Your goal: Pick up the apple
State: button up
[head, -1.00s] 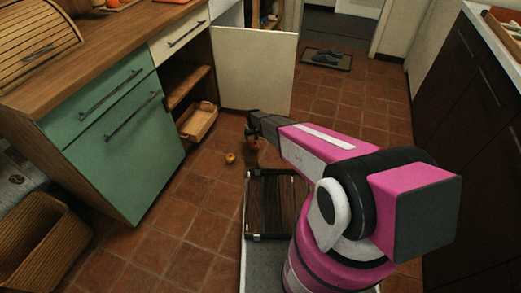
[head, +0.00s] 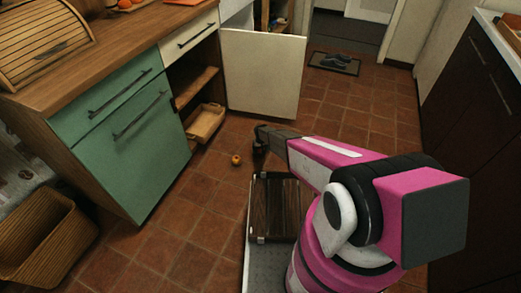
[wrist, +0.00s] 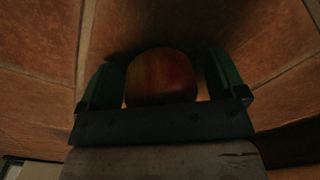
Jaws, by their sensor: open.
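The apple (wrist: 160,77), red with a yellowish tint, is in the wrist view on the tiled floor. It sits between the two dark green fingers of my gripper (wrist: 165,80), with one finger on each side. The fingers are open, and I cannot tell whether either touches the apple. The palm bar hides its lower edge in that view.
A green cabinet (head: 130,140) and an open cupboard with a wooden tray (head: 205,122) stand to the left. An open white door (head: 262,72) is behind. Tiled floor beyond is mostly clear.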

jog(key=c, duration=1.1)
